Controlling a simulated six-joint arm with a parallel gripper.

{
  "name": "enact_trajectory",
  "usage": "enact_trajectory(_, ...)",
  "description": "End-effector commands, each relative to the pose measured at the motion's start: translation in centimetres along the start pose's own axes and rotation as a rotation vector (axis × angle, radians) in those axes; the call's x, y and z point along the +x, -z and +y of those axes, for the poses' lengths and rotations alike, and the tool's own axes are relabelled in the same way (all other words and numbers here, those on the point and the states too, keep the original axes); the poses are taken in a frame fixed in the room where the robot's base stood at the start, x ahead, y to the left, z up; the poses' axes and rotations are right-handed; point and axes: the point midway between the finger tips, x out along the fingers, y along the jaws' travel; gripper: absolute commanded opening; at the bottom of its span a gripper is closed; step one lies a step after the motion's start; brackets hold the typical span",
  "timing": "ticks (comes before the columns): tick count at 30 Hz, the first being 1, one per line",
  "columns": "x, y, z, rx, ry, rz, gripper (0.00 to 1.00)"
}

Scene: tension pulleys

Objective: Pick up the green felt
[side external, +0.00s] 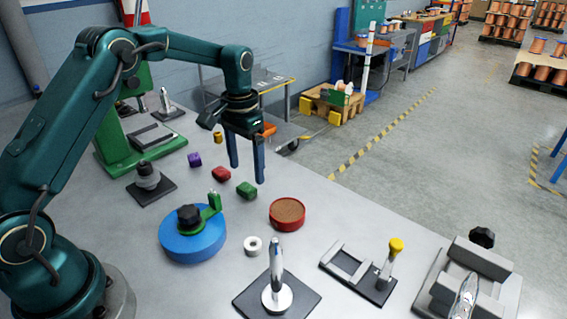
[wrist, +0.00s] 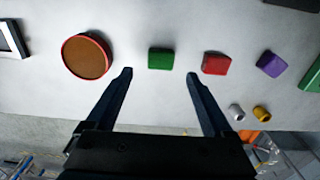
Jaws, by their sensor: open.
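The green felt (side external: 246,190) is a small green block lying on the grey table between the red block and the round red dish. In the wrist view the green felt (wrist: 160,58) lies ahead of the fingertips, between their lines and nearer the left one. My gripper (side external: 248,174) is open and empty, with its fingers pointing down above the table near the green felt. Its two dark fingers also show in the wrist view (wrist: 160,73), spread wide apart. Nothing is between them.
A red block (side external: 221,174) and a purple block (side external: 194,159) lie left of the green felt. A red-rimmed dish (side external: 287,213) is to its right. A blue disc with a black knob (side external: 192,240) and a white ring (side external: 252,245) stand nearer the camera.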

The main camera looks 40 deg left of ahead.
Motion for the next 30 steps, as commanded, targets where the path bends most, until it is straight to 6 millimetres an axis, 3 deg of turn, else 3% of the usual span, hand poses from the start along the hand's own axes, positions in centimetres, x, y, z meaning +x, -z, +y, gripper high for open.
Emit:
enact_trajectory(12,4.6,-0.1,-0.1,-0.003,-0.002,-0.004,0.86)
enact_trajectory(21,5.0,-0.1,-0.1,-0.002,-0.001,-0.001,0.86)
enact_trajectory(22,5.0,-0.1,-0.1,-0.002,-0.001,-0.001,0.82)
enact_trajectory(28,5.0,-0.1,-0.1,-0.002,-0.001,0.0,0.06)
enact_trajectory(30,5.0,-0.1,-0.1,-0.002,-0.001,0.0,0.0)
